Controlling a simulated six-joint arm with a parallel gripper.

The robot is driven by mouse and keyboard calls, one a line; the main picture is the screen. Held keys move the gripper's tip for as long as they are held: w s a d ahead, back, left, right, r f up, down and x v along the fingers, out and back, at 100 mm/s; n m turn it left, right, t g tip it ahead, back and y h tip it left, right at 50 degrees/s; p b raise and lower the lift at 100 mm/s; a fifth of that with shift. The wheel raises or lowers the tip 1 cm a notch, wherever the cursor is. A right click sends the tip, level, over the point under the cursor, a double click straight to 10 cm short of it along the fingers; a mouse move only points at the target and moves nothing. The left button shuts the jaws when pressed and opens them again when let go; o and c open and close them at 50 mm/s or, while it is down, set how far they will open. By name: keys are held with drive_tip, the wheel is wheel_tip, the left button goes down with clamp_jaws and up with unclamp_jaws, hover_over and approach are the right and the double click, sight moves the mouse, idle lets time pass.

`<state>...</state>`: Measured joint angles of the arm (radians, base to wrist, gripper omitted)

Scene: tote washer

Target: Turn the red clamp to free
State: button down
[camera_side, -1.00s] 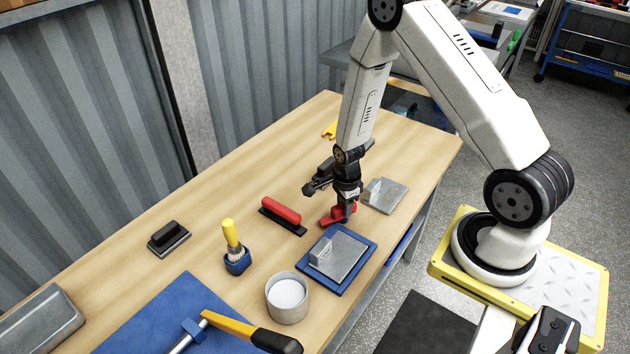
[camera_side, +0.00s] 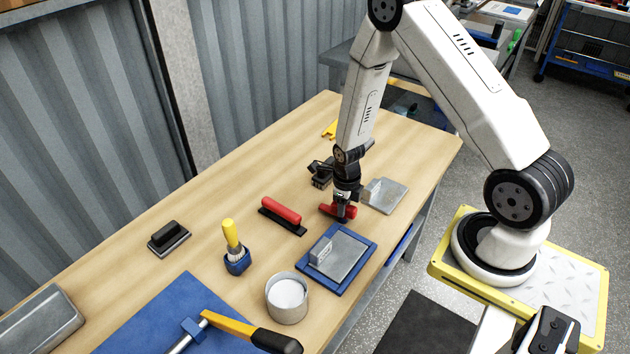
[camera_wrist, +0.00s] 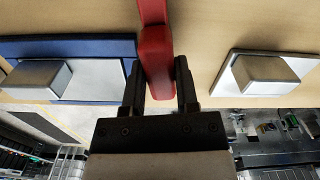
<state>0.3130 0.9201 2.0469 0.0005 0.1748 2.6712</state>
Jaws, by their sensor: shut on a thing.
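The red clamp (camera_side: 329,210) lies on the wooden table under my gripper, and it also shows in the wrist view (camera_wrist: 156,45) as a red bar. My gripper (camera_wrist: 159,85) is shut on the red bar, with one dark finger on each side of it. In the side view my gripper (camera_side: 343,212) points straight down, and its fingers hide part of the clamp. The far end of the bar runs out of the top of the wrist view.
A blue-framed plate with a metal block (camera_side: 340,258) lies just in front of the clamp. A grey plate with a block (camera_side: 385,195) is close on its right. A red-handled brush (camera_side: 282,214) lies to the left, with a cup (camera_side: 287,298) nearer the camera.

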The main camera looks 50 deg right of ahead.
drive_tip(key=shift+m, duration=0.9)
drive_tip(key=shift+c, duration=1.8)
unclamp_jaws()
drive_tip(key=shift+r, duration=0.2)
drive_tip(key=shift+r, duration=3.75)
